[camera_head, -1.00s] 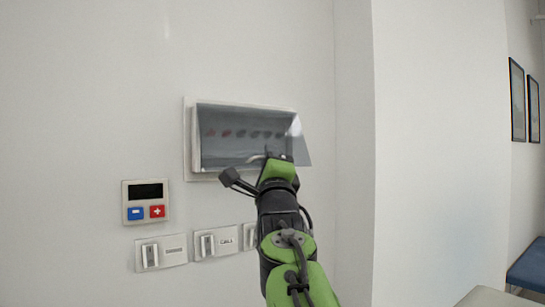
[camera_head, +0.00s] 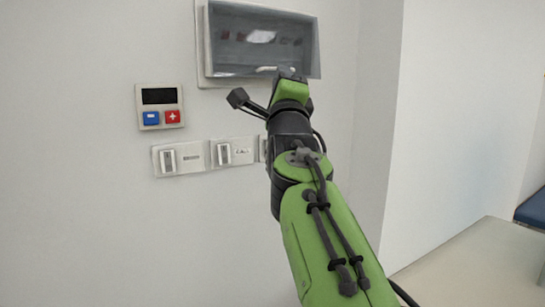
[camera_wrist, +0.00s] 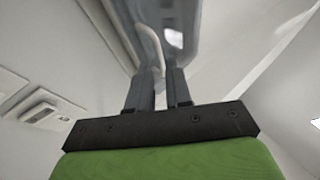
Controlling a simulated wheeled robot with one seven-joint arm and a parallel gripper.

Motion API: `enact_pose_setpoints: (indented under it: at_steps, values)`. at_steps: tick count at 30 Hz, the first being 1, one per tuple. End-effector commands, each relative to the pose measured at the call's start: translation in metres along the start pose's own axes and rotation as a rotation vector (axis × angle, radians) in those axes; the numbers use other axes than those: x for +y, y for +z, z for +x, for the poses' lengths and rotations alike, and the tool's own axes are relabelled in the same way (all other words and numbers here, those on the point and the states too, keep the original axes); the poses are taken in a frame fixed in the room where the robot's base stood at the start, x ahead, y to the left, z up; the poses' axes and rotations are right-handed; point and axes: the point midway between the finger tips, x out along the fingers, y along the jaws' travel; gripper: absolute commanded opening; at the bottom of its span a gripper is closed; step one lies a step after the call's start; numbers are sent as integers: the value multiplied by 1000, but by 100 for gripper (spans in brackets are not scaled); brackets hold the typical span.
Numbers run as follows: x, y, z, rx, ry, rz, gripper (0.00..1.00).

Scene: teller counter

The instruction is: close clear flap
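In the wrist view, the two dark fingers (camera_wrist: 161,78) are close together around the flap's thin pale curved handle (camera_wrist: 152,38). The flap (camera_wrist: 190,18) shows above the fingers in that view.
A keypad (camera_head: 160,106) with a dark display and blue and red buttons is on the wall at left. Below are switch plates (camera_head: 178,158), (camera_head: 232,152), one partly hidden by my arm. A wall corner (camera_head: 372,120) stands to the right. A pale counter (camera_head: 470,265) lies lower right.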

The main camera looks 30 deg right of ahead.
Motion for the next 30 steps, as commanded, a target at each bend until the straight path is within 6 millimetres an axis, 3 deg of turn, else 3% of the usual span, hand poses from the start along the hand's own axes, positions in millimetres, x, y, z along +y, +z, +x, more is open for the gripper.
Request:
enact_pose_setpoints:
  at_steps: [30]
  values:
    - [38,4,-71,2,-5,1,19]
